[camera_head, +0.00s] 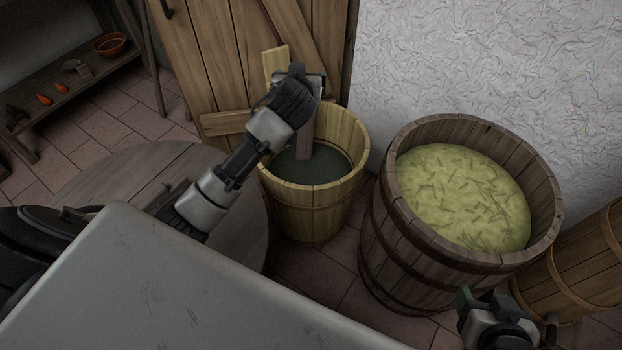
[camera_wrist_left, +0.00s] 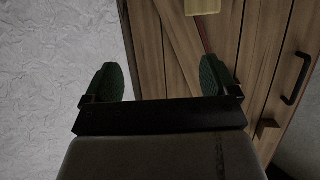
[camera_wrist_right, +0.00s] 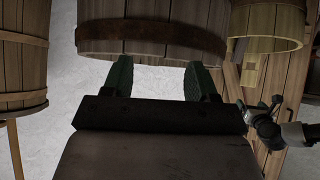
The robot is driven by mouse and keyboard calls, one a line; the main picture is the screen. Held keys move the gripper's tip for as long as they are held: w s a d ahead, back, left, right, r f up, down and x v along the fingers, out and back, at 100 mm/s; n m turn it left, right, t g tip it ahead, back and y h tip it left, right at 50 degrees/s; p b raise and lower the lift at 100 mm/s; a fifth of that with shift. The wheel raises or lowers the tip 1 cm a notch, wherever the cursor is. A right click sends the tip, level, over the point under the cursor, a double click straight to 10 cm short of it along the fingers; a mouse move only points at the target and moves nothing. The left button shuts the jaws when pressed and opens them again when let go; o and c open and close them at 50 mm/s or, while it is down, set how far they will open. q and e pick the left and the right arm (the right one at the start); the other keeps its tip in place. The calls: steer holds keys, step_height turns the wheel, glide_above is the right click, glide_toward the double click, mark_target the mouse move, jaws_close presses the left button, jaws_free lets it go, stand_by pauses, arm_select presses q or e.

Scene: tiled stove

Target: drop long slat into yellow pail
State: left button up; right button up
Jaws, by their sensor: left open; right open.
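The yellow pail (camera_head: 317,203) is a light wooden bucket with a dark inside and one tall stave (camera_head: 276,62). It stands by the door, and it also shows in the right wrist view (camera_wrist_right: 268,22). A grey-brown slat (camera_head: 304,147) shows upright within the pail's opening, directly below my left gripper (camera_head: 308,84); its upper end is hidden by the gripper. My left gripper is over the pail, open, with nothing between its fingers in the left wrist view (camera_wrist_left: 155,82). My right gripper (camera_head: 507,318) is open and empty, in front of the large barrel.
A large dark barrel (camera_head: 378,245) with greenish contents stands right of the pail. Another barrel (camera_head: 590,262) is at the far right. A round wooden table (camera_head: 120,170) is left of the pail. A low bench (camera_head: 80,80) holds a bowl. A plank door (camera_head: 205,60) is behind.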

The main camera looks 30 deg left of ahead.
arm_select(q)
steer(key=p+v, duration=0.1)
steer(key=v, duration=0.4)
steer(key=shift+s, duration=0.15)
arm_select(e)
steer(key=s+g, duration=0.1)
steer(key=s+d+f+g, duration=0.1)
steer(key=s, duration=0.1)
steer(key=s+f+g+h, duration=0.1)
steer(key=shift+s+d+f+g, duration=0.1)
steer(key=shift+s+d+g, duration=0.2)
steer(key=shift+s+d, duration=0.1)
arm_select(q)
steer(key=shift+d, duration=0.1)
